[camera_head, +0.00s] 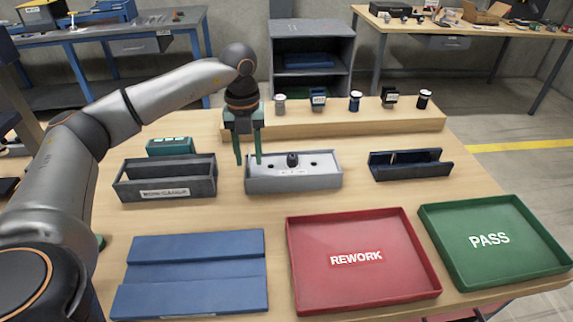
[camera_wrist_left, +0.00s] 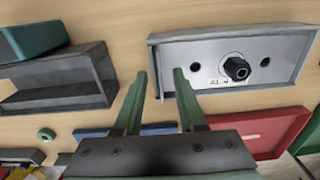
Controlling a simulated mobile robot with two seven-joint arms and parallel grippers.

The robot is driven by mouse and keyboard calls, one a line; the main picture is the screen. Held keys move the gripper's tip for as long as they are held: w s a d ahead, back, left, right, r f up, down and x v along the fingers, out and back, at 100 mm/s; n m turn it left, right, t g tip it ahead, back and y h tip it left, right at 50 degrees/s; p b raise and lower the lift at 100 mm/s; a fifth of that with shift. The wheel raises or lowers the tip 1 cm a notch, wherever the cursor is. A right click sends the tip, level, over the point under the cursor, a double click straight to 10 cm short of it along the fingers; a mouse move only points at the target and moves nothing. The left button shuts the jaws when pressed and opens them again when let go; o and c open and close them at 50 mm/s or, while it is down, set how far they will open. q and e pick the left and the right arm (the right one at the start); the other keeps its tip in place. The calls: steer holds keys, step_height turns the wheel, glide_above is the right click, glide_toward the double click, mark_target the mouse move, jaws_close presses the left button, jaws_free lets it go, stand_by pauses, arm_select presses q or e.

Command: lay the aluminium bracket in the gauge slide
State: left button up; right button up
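A light grey metal piece (camera_head: 262,185) with two holes, a black knob and small lettering starting "AL" lies mid-table; it also shows in the left wrist view (camera_wrist_left: 215,52). I cannot tell whether it is the bracket or a fixture holding it. No part is clearly marked as the gauge slide; a blue stepped block (camera_head: 195,270) lies at front left. My right gripper is out of view.
A dark open box (camera_head: 165,190) stands left, with a green box (camera_head: 170,146) behind it. A dark blue channel (camera_head: 410,170) lies right. Red REWORK (camera_head: 355,285) and green PASS (camera_head: 495,262) trays fill the front right. Several small parts stand on a rear wooden ledge (camera_head: 345,121).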

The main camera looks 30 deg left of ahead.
arm_select(q)
steer(key=shift+f, duration=0.1)
steer(key=shift+c, duration=0.2)
jaws_close()
stand_by(1.2)
